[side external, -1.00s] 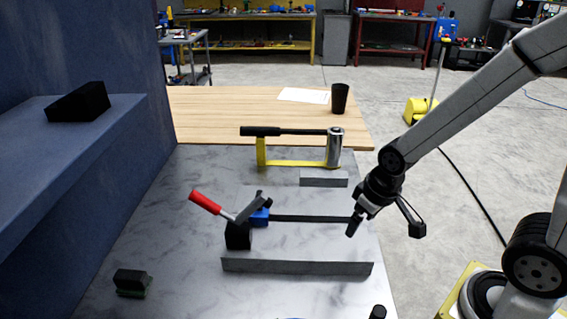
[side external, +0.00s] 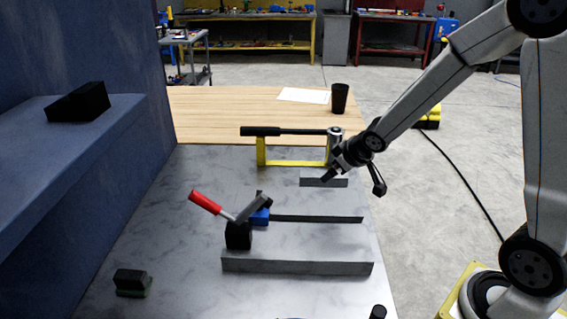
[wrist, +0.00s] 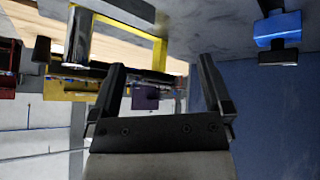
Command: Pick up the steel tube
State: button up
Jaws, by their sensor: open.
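The steel tube (side external: 333,142) is a shiny upright cylinder at the right end of the yellow bracket (side external: 290,163). My wrist partly covers it in the side view. In the wrist view, the steel tube (wrist: 78,38) shows at upper left, outside the left finger. My gripper (side external: 353,184) is open and empty, in front of the bracket's right end in the side view. In the wrist view, nothing lies between the fingers of my gripper (wrist: 161,72).
A dark bar (side external: 285,131) runs across the bracket's top. A grey block (side external: 310,183) lies before it. A red-handled clamp (side external: 206,202) and a long grey bar (side external: 295,266) are nearer. A black cup (side external: 340,98) stands behind. A blue wall rises at left.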

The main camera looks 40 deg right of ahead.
jog(key=w+d+n+t+y, duration=0.1)
jog(key=w+d+n+t, duration=0.15)
jog(key=w+d, duration=0.5)
jog(key=d+f+n+y, duration=0.1)
jog(key=d+f+y, duration=0.1)
jog(key=d+f+n+t+y, duration=0.1)
jog(key=d+y, duration=0.1)
jog(key=d, duration=0.1)
jog(key=w+d+f+n+y, duration=0.1)
jog(key=d+f+n+y, duration=0.1)
jog(key=d, duration=0.1)
jog(key=shift+d+f+t+y, duration=0.15)
jog(key=shift+f+t+y, duration=0.15)
jog(key=shift+t, duration=0.05)
jog(key=s+d+f+y, duration=0.1)
jog(key=s+f+n+g+y, duration=0.1)
jog(key=s, duration=0.1)
jog(key=s+d+f+y, duration=0.1)
jog(key=s, duration=0.1)
jog(key=shift+s+d+f+n+g, duration=0.1)
jog(key=shift+d+f+n+g, duration=0.15)
jog(key=shift+d+f+g, duration=0.15)
jog(key=shift+x, duration=4)
jog(key=shift+s+f, duration=0.1)
jog(key=shift+s, duration=0.1)
grip_shut()
